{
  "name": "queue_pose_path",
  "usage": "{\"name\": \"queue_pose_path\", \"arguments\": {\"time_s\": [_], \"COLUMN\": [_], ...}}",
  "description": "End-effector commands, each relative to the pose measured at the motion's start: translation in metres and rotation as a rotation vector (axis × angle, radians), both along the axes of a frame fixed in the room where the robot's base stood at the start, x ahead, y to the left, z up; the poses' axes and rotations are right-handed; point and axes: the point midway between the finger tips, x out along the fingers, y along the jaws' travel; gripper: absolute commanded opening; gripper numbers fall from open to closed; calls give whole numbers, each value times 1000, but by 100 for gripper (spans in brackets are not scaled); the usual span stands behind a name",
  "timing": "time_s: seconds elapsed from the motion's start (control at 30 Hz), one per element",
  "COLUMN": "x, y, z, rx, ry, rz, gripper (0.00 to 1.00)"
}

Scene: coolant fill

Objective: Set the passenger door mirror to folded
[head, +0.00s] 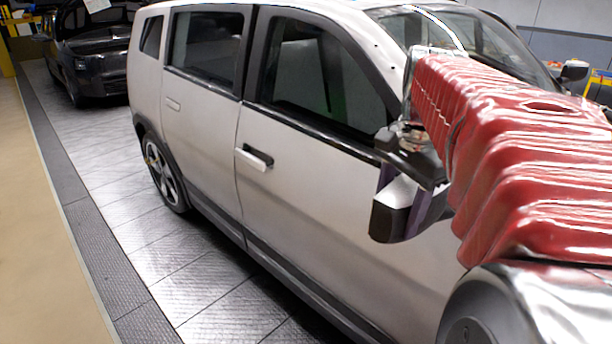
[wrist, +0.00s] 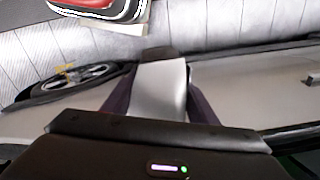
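The passenger door mirror (head: 392,212), with a white cap and black housing, stands out from the front door of the white car (head: 300,200). Its cap also shows in the wrist view (wrist: 160,88), with a dark edge at the far end. My gripper (head: 410,200) is at the mirror, with one purple-dark finger on each side of it. In the wrist view the fingers (wrist: 160,95) lie against both sides of the cap, with no clear gap. The mirror's root at the door is hidden behind my gripper and arm.
The front door handle (head: 254,158) is left of the mirror, and the door is closed. A black car (head: 92,50) stands at the back left. The tiled floor (head: 210,270) beside the white car is clear. A wheel (wrist: 75,83) shows at left in the wrist view.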

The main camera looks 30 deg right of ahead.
Motion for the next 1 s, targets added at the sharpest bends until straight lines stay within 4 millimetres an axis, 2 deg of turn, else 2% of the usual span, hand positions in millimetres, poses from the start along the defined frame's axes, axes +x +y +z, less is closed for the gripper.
{"name": "queue_pose_path", "arguments": {"time_s": [0.07, 0.43, 1.0], "x": [-2, -3, 2], "y": [0, 0, -5], "z": [0, -1, -1], "rx": [0, 1, -2], "ry": [6, 9, 9], "rz": [-2, -3, -48], "gripper": [38, 12, 13]}}
